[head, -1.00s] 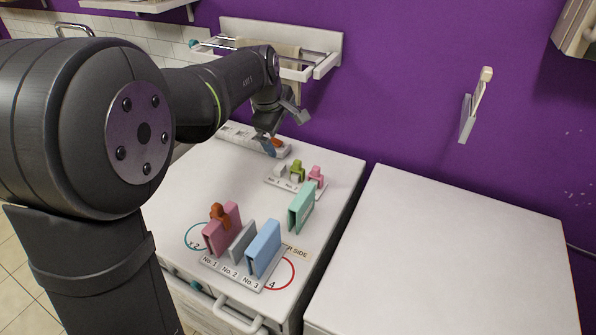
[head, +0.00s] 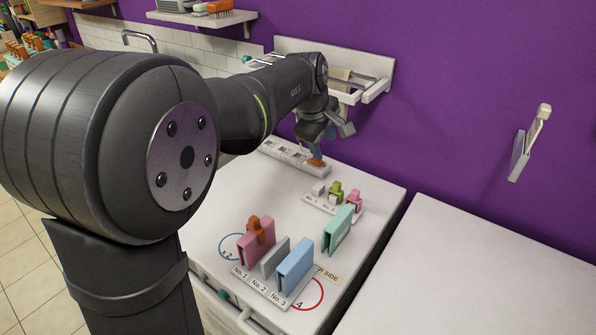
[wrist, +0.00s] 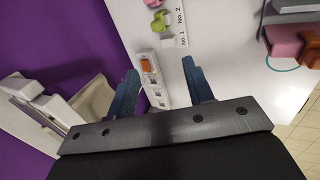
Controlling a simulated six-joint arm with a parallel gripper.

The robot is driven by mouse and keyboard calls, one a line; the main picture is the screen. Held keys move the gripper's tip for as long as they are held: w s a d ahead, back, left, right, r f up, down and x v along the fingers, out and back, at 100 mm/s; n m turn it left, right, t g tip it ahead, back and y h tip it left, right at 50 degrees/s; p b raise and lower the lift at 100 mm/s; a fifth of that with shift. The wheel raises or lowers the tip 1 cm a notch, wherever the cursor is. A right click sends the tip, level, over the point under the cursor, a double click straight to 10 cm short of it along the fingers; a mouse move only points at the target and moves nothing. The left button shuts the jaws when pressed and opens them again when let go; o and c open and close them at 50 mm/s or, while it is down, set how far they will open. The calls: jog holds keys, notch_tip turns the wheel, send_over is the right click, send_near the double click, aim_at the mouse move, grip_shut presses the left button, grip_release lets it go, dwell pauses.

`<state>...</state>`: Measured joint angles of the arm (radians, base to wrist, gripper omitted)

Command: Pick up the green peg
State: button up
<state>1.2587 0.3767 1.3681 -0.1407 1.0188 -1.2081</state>
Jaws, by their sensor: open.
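The green peg (head: 336,190) stands in a small white labelled rack (head: 318,205) on the white counter, between a white peg (head: 319,187) and a pink peg (head: 354,198). In the wrist view the green peg (wrist: 159,20) shows near the top edge, beyond the fingertips. My gripper (head: 314,146) is in the air above the back of the counter, behind and to the left of the green peg. In the wrist view my gripper (wrist: 160,66) has its blue fingers spread, with nothing held between them.
A white strip (head: 285,153) with an orange piece (head: 315,162) lies below my gripper. Pink (head: 256,240), grey (head: 274,257), blue (head: 295,266) and teal (head: 338,230) blocks stand nearer the front. A rail rack (head: 375,85) is on the purple wall behind.

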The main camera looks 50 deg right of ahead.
jog(key=m, duration=1.8)
send_near(337, 183)
jog(key=x, duration=0.7)
jog(key=shift+d, duration=0.3)
jog(key=shift+a+x, duration=0.15)
jog(key=shift+x, duration=1.1)
jog(key=shift+a+x, duration=0.1)
jog(key=shift+x, duration=1.2)
jog(key=shift+w+f, duration=0.1)
jog(key=c, duration=0.6)
